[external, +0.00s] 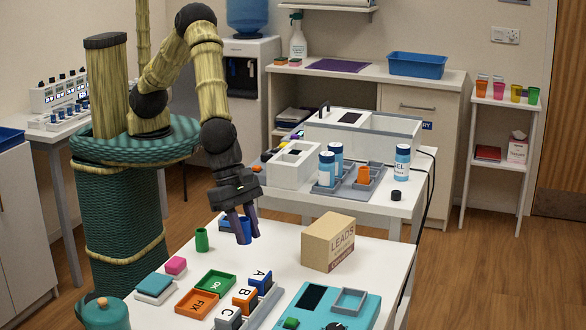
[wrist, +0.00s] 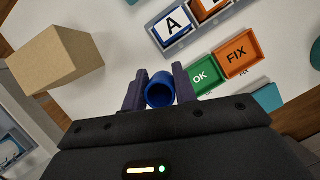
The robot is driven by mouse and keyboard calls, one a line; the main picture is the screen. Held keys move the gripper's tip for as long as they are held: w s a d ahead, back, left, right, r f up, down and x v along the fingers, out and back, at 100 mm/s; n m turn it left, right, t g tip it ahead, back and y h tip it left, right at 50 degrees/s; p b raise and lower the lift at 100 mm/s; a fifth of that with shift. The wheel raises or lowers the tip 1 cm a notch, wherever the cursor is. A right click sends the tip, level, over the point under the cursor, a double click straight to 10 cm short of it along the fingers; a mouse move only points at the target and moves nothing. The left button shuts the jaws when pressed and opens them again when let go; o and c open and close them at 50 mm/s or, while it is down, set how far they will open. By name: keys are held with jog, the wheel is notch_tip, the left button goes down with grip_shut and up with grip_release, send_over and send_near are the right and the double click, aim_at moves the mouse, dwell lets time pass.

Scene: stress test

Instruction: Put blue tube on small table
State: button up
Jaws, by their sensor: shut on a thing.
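The blue tube (external: 246,232) is between the two purple fingers of my gripper (external: 240,228), above or on the front white table (external: 375,255); I cannot tell whether it touches the top. In the wrist view the blue tube (wrist: 160,90) shows its open round end, with a finger on each side. A smaller white table (external: 407,205) stands behind, with bottles and a grey tray on it. I cannot tell which table is the small one.
A cardboard box (external: 328,241) stands to the right of my gripper. Green OK (external: 209,283) and orange FIX (external: 197,303) trays, lettered blocks (external: 246,298) and a teal device (external: 322,310) fill the front.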

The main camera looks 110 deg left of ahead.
jog(key=shift+a, duration=0.1)
dwell(0.4)
jog(key=w+a+r+n+g+y+p, duration=0.1)
jog(key=a+r+n+g+y, duration=0.15)
jog(key=a+n, duration=0.75)
jog(key=w+a+r+n+g+y, duration=0.1)
jog(key=a+r+n+y, duration=0.3)
jog(key=a+n, duration=0.6)
jog(key=s+a+r+n+g+h, duration=0.2)
jog(key=s+a+r+n, duration=0.2)
jog(key=a+n, duration=0.3)
jog(key=s+a+r+n+g+h+p, duration=0.1)
jog(key=s+a+r+n+g+h, duration=0.1)
jog(key=a+n, duration=0.5)
notch_tip(320, 180, up, 3)
jog(key=s+n+g, duration=0.1)
jog(key=s+n, duration=0.2)
jog(key=n, duration=0.3)
jog(key=shift+a+h, duration=0.3)
jog(key=shift+h, duration=0.05)
jog(key=shift+f, duration=0.1)
